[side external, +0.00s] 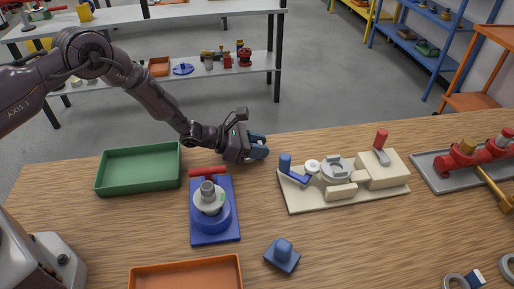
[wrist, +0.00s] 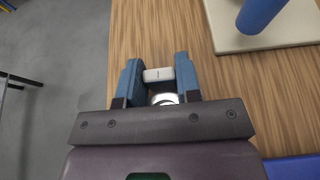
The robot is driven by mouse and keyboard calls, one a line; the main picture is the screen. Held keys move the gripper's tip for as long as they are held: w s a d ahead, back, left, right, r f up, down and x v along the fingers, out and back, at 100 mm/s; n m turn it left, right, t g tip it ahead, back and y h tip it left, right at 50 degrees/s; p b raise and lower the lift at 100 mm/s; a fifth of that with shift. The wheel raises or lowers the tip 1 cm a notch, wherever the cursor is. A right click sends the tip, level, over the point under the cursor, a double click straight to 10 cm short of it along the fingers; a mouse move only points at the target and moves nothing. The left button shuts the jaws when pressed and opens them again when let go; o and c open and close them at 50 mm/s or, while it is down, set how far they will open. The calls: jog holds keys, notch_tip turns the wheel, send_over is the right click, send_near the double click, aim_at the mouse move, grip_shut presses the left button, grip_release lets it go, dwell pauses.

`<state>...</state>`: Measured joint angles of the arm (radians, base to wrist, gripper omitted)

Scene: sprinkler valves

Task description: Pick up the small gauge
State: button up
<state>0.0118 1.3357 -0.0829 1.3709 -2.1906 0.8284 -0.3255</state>
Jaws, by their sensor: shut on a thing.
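My gripper (side external: 260,146) is at the back edge of the wooden table, between the blue valve stand and the beige board. In the wrist view its blue fingers (wrist: 157,72) are shut on a small white and silver piece, which appears to be the small gauge (wrist: 158,75). Its white top shows between the fingertips and a shiny round part shows nearer the palm. Its dial face cannot be made out. In the side view the fingers hide it. I cannot tell whether it touches the table.
A beige board (side external: 300,203) with blue and red handles stands right of my gripper. A blue valve stand (side external: 215,238) with a red bar is in front. A green tray (side external: 137,188) is at left, an orange tray (side external: 185,264) at the front. The table between stand and board is clear.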

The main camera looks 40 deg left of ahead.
jog(key=shift+r, duration=0.6)
jog(key=s+a+r, duration=0.3)
jog(key=s+r, duration=0.8)
jog(key=s, duration=0.2)
jog(key=s+d+r+m+g+h, duration=0.2)
jog(key=s+d+r+m, duration=0.1)
jog(key=s+d+r, duration=0.4)
jog(key=shift+d+r+g, duration=0.4)
jog(key=shift+d+r, duration=0.2)
jog(key=shift+d, duration=0.3)
jog(key=shift+f, duration=3.5)
jog(key=shift+f, duration=0.95)
